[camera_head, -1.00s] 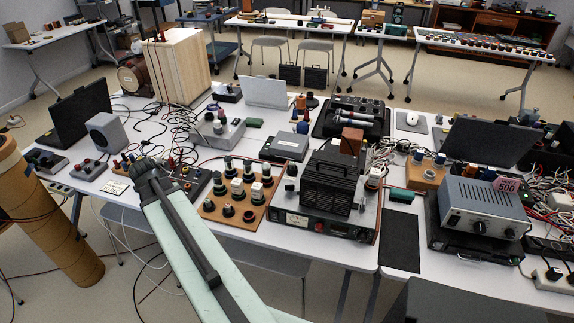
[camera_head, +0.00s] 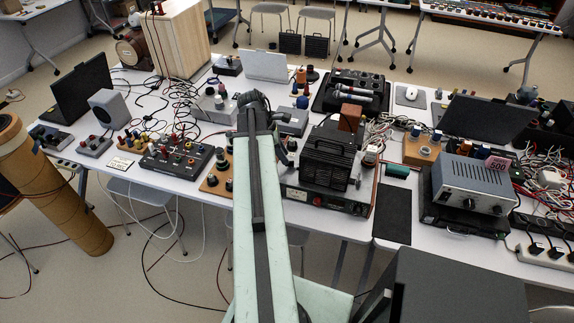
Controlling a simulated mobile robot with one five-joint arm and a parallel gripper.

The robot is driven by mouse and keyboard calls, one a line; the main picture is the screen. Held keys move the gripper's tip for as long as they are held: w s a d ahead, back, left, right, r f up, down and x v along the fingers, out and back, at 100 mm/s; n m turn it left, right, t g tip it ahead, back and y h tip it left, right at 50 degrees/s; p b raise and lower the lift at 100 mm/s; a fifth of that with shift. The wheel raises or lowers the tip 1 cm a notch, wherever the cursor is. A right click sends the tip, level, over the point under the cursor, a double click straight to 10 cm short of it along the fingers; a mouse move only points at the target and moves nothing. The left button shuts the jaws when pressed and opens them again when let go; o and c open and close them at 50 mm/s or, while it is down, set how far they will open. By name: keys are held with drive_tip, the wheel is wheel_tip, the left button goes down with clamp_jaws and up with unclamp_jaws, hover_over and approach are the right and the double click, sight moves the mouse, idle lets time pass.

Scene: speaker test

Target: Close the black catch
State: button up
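I cannot make out a black catch in this view. A black open case (camera_head: 352,94) with two microphones lies at the back of the table, and any catch on it is too small to tell. My pale green and dark arm reaches up the middle of the picture to a dark joint over the table. No gripper fingers show, so I cannot see whether they hold anything. The arm hides part of the wooden board with dark knobs.
The white table (camera_head: 190,186) is crowded. A black vented unit (camera_head: 327,165) stands right of my arm, a grey power supply (camera_head: 471,184) further right. A black laptop (camera_head: 80,92), grey speaker (camera_head: 108,107) and wooden cabinet (camera_head: 176,42) stand left. Loose cables lie between them.

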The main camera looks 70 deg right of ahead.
sight(293, 164)
drive_tip(key=b+x, duration=0.1)
drive_tip(key=x, duration=0.2)
drive_tip(key=shift+f+b, duration=0.15)
drive_tip(key=shift+b, duration=0.25)
clamp_jaws()
drive_tip(key=shift+w+d+m+y, duration=0.1)
drive_tip(key=shift+m+y, duration=0.1)
drive_tip(key=shift+m, duration=0.35)
drive_tip(key=shift+w+d+m+y, duration=0.1)
drive_tip(key=shift+d+m+y, duration=0.1)
drive_tip(key=shift+m, duration=0.35)
drive_tip(key=shift+s+a+m+y, duration=0.15)
drive_tip(key=shift+m+y, duration=0.35)
drive_tip(key=shift+m, duration=0.7)
unclamp_jaws()
